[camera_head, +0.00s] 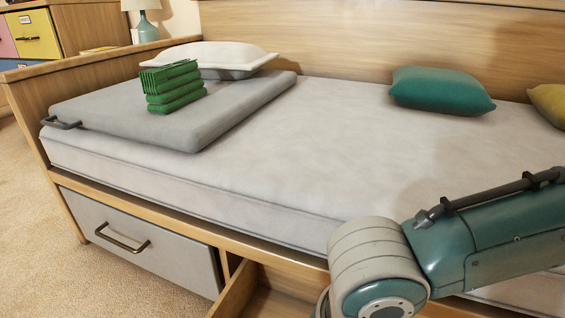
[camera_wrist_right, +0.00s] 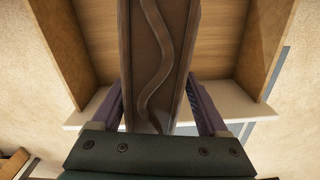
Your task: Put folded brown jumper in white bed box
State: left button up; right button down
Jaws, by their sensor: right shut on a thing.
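The folded brown jumper (camera_wrist_right: 158,50) is a long brown bundle in the right wrist view, with a wavy fold along it. My right gripper (camera_wrist_right: 157,88) is shut on it, one finger on each side. Below the jumper is the open bed box (camera_wrist_right: 250,55), with wooden walls and floor and a pale front edge (camera_wrist_right: 82,112). Contact between the jumper and the box cannot be told. In the head view the box's wooden side (camera_head: 236,292) shows under the bed; my right arm hides much of it. My left gripper is not in view.
A shut pale drawer (camera_head: 145,243) with a dark handle is left of the open box. Carpet (camera_head: 50,200) at left is clear.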

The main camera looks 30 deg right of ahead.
jog(key=f+b, duration=0.4)
jog(key=f, duration=0.3)
jog(key=s+f+n+b, duration=0.1)
jog(key=f+b, duration=0.4)
jog(key=f, duration=0.1)
jog(key=f+n+b, duration=0.1)
jog(key=f+b, duration=0.4)
jog(key=f, duration=0.2)
jog(key=shift+s+a+f, duration=0.1)
jog(key=shift+s+f, duration=0.2)
notch_tip(320, 180, down, 5)
jog(key=b, duration=0.5)
jog(key=shift+f, duration=0.2)
jog(key=shift+r, duration=0.15)
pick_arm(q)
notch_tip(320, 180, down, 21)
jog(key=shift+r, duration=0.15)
pick_arm(e)
jog(key=shift+c, duration=1.8)
grip_release()
jog(key=shift+f, duration=0.2)
jog(key=o, duration=0.4)
jog(key=shift+c, duration=0.2)
